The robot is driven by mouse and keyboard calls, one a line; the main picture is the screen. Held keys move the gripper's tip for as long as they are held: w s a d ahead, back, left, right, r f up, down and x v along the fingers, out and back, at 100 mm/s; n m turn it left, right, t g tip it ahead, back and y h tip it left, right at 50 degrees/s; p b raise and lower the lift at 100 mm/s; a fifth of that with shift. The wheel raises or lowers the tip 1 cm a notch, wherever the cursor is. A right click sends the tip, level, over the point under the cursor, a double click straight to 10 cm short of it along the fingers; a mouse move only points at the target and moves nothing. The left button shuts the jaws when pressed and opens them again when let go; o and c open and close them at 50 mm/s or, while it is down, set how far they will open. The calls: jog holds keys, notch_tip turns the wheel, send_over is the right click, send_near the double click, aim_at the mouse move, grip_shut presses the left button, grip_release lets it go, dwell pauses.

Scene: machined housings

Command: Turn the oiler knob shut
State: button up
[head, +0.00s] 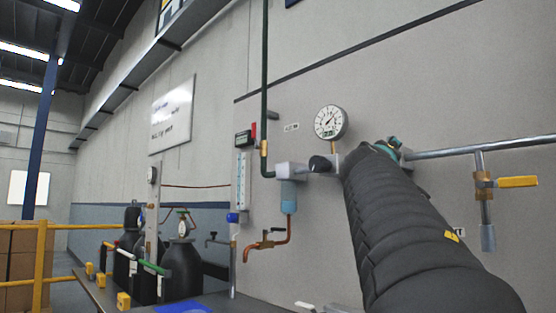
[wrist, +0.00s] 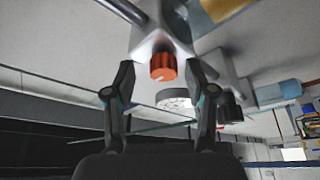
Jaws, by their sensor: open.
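The orange-red oiler knob (wrist: 163,66) shows in the wrist view on a pale metal block (wrist: 160,33), with an amber bowl (wrist: 222,7) beyond it at the top. My gripper (wrist: 160,68) is open, with one dark finger on each side of the knob in the picture. A gap shows between the knob and each finger, and I see no contact. How deep the knob sits between the fingers is hard to tell. In the head view my dark arm covers the oiler and its knob.
In the head view a round gauge (head: 330,121) stands just left of my arm, with a blue-bowled filter unit (head: 289,195) below left. A metal pipe (head: 480,147) runs right to a yellow-handled valve (head: 516,182). The wall panel is close behind.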

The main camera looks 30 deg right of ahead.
jog(key=v, duration=1.2)
dwell(0.3)
